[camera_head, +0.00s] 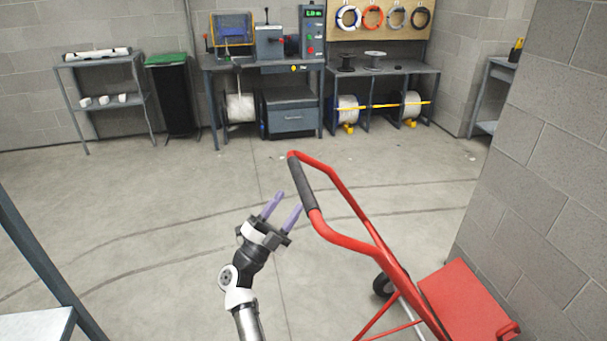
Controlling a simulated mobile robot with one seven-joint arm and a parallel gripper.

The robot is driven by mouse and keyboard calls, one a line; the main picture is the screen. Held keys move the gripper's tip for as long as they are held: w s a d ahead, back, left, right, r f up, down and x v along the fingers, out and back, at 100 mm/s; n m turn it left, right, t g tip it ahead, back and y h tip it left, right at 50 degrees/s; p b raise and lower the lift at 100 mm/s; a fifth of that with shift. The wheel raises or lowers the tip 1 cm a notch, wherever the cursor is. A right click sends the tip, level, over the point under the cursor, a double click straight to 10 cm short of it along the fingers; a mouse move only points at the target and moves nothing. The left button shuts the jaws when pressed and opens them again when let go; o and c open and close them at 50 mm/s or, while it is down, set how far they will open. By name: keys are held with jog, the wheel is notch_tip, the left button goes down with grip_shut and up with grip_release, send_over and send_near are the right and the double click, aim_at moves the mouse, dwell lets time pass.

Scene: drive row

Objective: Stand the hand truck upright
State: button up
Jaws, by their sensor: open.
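The red hand truck (375,248) is at the right, in front of the grey block wall. Its frame leans, with the looped handle reaching up and to the left. A dark grip (302,182) covers the handle's near-left end. A red plate (467,303) and a dark wheel (384,286) show lower down. The truck's lowest part is cut off by the frame edge. My gripper (286,200) is open and empty, its two purple fingers pointing up and right. It is just left of the dark grip in the picture; I cannot tell whether they touch.
A block wall (545,170) stands close on the right. A workbench with machines (265,65), a spool bench (385,70), a green-lidded bin (172,95) and a shelf (100,60) line the back. A table corner (35,325) is at lower left. The middle floor (150,210) is clear.

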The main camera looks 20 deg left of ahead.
jog(key=p+x, duration=0.2)
jog(key=x, duration=0.6)
jog(key=shift+w+d+r, duration=0.1)
jog(key=shift+w+r, duration=0.05)
jog(key=shift+r, duration=0.05)
grip_shut()
